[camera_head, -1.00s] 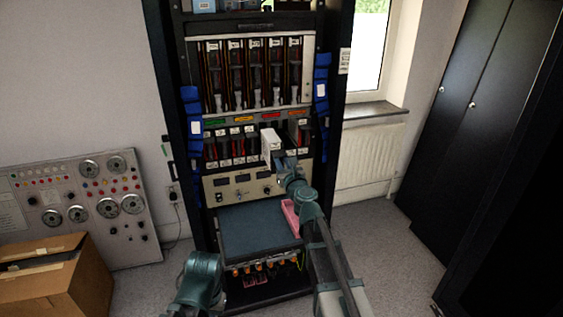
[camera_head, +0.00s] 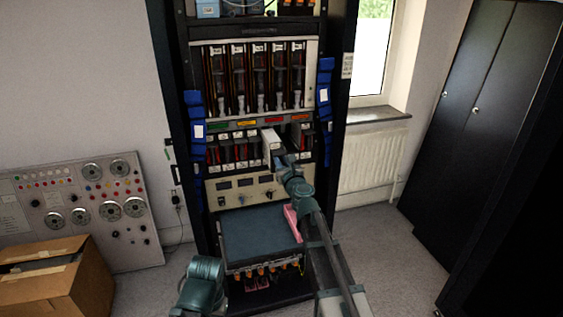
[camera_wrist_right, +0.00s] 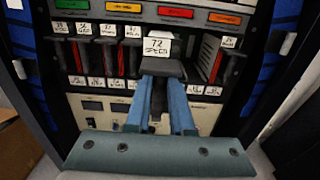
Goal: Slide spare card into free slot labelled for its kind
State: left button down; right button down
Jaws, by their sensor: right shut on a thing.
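My right gripper (camera_head: 279,157) is shut on a pale card (camera_head: 270,144), whose front label (camera_wrist_right: 157,46) in the right wrist view seems to read "72 SPEED". The card is upright at the lower card row of the rack, below the red strip (camera_head: 274,121). How deep it sits in the row is hidden by the card and gripper. Dark gaps show beside the card, one to its right (camera_wrist_right: 194,62). Other strips are green (camera_head: 218,125), yellow (camera_head: 246,122) and orange (camera_head: 301,117). Small labels run under the slots. My left gripper is out of view.
Several cards stand left of the held one (camera_head: 240,150). A meter panel (camera_head: 245,188) lies below, above a dark shelf (camera_head: 260,235) with a pink object (camera_head: 291,222). Blue bundles (camera_head: 324,95) flank the rack. A cardboard box (camera_head: 60,285) stands at the left.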

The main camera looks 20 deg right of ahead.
jog(key=shift+w, duration=0.4)
jog(key=shift+w+a+f, duration=0.1)
jog(key=shift+w, duration=1.8)
jog(key=shift+w+a, duration=0.1)
jog(key=shift+w, duration=4.45)
